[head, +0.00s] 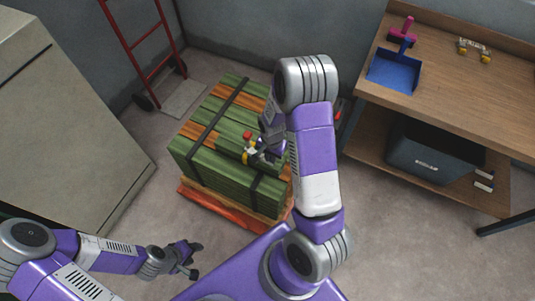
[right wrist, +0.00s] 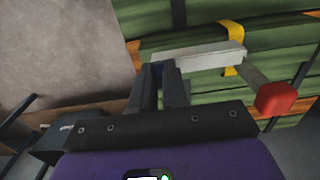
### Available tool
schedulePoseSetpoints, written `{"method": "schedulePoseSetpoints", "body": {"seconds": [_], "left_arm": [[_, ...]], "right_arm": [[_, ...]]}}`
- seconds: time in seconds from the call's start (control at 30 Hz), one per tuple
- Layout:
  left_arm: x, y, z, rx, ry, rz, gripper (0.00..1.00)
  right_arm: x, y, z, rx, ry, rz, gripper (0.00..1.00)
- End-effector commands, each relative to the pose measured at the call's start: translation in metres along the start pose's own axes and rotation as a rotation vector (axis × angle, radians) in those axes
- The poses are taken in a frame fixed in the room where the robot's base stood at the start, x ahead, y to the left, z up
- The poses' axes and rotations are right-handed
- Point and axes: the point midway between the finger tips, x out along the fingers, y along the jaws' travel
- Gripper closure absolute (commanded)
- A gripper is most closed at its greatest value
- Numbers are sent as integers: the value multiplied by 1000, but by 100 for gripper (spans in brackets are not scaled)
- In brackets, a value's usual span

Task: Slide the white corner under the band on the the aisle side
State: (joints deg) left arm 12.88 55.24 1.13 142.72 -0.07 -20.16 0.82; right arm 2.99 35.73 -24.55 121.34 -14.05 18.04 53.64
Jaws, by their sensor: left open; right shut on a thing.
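A stack of green boards (head: 205,160) stands on an orange pallet (head: 232,212), with black bands (head: 215,118) around it. My right gripper (head: 268,150) is over the stack's near right part. In the right wrist view its fingers (right wrist: 164,75) are shut on a pale grey-white bar (right wrist: 200,58) near the board edges. I cannot tell whether this bar is the white corner.
A wooden workbench (head: 450,95) at right carries a blue tray (head: 393,72). On its lower shelf are a dark bin (head: 428,155) and small white pieces (head: 484,180). A red hand truck (head: 145,50) stands behind, a beige cabinet (head: 60,110) at left. Floor at left is clear.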

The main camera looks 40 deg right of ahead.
Motion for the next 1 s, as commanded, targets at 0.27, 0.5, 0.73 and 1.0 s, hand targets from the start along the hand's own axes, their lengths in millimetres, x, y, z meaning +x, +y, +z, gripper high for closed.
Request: {"method": "schedulePoseSetpoints", "body": {"seconds": [0.27,0.5,0.73,1.0], "left_arm": [[14,-5,-1,0,0,0,49],[26,-10,-1,0,0,0,49],[36,-14,-2,0,0,0,49],[42,-16,-2,0,0,0,49]], "right_arm": [[18,0,0,-3,0,0,100],[33,0,0,-4,0,0,100],[47,0,0,-6,0,0,100],[54,-8,-1,-7,1,0,100]]}}
